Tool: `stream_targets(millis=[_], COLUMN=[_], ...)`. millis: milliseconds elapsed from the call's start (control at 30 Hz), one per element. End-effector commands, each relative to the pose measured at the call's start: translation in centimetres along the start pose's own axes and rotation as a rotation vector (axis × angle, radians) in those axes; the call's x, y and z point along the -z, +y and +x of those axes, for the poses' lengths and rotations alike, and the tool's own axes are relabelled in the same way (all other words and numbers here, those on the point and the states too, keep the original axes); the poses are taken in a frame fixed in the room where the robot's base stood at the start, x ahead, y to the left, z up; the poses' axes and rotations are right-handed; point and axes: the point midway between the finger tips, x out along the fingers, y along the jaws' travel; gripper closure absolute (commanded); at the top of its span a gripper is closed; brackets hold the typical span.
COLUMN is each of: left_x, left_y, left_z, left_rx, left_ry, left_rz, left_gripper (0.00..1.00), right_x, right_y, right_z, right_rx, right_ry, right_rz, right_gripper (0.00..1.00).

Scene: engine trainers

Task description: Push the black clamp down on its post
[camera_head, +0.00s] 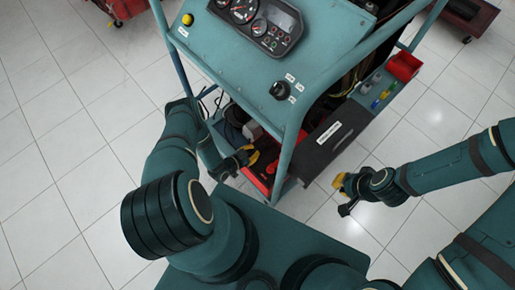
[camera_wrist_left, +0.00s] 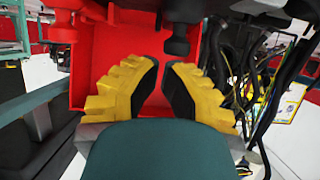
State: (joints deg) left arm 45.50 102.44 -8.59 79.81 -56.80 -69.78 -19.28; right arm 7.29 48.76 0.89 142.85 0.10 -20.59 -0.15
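The black clamp (camera_wrist_left: 178,28) appears as a dark upright piece at the top middle of the left wrist view, in front of a red surface. Its post and how far it sits down on it cannot be made out. My left gripper (camera_wrist_left: 162,68) points toward it; its yellow fingers with black pads nearly meet at the tips, with nothing between them. The tips appear just below the clamp in the picture; contact is not visible. In the head view, my left gripper (camera_head: 250,157) is by the red battery area (camera_head: 262,171) low in the stand. My right gripper (camera_head: 345,194) is spread and empty, right of the stand.
A red-topped terminal piece (camera_wrist_left: 62,32) stands left in the wrist view. Dark cables (camera_wrist_left: 285,75) hang at right. The teal stand frame (camera_head: 288,150) rises close beside my left gripper. A dark labelled box (camera_head: 328,140) stands to its right. The tiled floor is open.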

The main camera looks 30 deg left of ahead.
Motion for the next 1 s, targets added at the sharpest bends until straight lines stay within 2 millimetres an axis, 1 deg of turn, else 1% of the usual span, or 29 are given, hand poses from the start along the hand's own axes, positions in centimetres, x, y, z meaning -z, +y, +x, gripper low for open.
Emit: stream_targets(millis=[100, 300, 900, 1000], left_x=[-0.8, -1.5, -1.8, -1.8], left_y=[0.1, 0.1, 0.1, 0.1], left_z=[-0.1, -0.1, -0.1, -0.4], left_rx=[-0.001, -0.001, -0.001, 0.0], left_ry=[0.0, 0.0, 0.0, 0.0], left_rz=[0.0, 0.0, 0.0, 0.0], left_gripper=[1.0, 1.0, 1.0, 1.0], right_x=[0.0, 0.0, 0.0, 0.0], right_y=[0.0, 0.0, 0.0, 0.0], right_z=[0.0, 0.0, 0.0, 0.0], right_rx=[0.0, 0.0, 0.0, 0.0], right_ry=[0.0, 0.0, 0.0, 0.0], right_rz=[0.0, 0.0, 0.0, 0.0], right_gripper=[1.0, 1.0, 1.0, 1.0])
